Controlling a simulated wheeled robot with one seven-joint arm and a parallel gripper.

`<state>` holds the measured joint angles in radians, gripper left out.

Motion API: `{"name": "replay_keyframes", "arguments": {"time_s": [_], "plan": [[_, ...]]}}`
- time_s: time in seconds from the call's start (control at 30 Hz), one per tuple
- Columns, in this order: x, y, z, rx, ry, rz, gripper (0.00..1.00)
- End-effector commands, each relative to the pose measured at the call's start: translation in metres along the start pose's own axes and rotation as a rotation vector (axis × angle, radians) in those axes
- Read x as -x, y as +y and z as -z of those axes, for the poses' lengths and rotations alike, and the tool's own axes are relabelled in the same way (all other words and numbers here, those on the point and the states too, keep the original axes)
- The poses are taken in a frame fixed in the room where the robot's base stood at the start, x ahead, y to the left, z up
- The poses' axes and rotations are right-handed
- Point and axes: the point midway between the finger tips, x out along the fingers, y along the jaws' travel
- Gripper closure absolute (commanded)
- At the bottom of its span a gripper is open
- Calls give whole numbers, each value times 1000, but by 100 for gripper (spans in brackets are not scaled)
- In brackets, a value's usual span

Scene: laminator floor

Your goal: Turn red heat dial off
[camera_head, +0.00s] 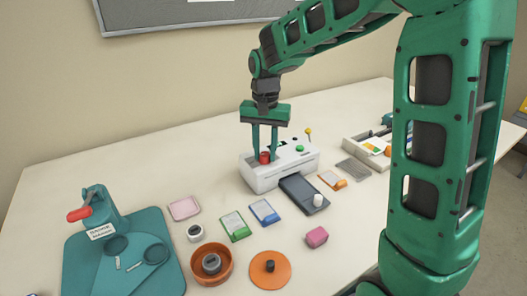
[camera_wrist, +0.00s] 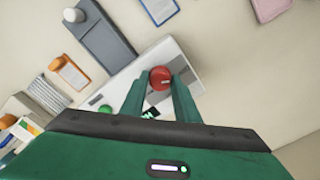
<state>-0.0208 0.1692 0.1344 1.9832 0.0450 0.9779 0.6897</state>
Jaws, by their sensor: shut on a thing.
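The red heat dial (camera_head: 264,157) sits on top of the white laminator (camera_head: 268,180), toward its left end. My gripper (camera_head: 264,154) points down from above with one finger on each side of the dial, shut on it. In the wrist view the red dial (camera_wrist: 160,77) shows between my two fingertips (camera_wrist: 160,82), with a small mark on its top. A green dial (camera_head: 299,148) is on the right part of the laminator, beside a dark display. The exact angle of the red dial is too small to tell.
A dark grey tray (camera_head: 304,194) with a white knob lies at the laminator's front. Pouches, a pink block (camera_head: 317,237), an orange bowl (camera_head: 212,268) and an orange disc (camera_head: 270,271) lie in front. A teal press (camera_head: 100,215) stands left. A box (camera_head: 372,152) stands right.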

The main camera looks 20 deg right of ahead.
Motion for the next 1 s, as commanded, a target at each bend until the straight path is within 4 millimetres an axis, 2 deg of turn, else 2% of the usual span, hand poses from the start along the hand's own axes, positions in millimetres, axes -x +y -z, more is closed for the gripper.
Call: {"name": "replay_keyframes", "arguments": {"time_s": [0.17, 0.2, 0.27, 0.53, 0.67, 0.77, 1.0], "plan": [[2, -2, 3, -1, 8, 7, 94], [2, -2, 3, -1, 8, 7, 65], [2, -2, 2, -1, 7, 6, 53], [1, -1, 0, 0, 2, 3, 53], [7, -1, 0, 0, 2, 2, 53], [20, -1, 1, 0, 3, 3, 53], [66, -2, 2, 0, 6, 5, 53]]}}
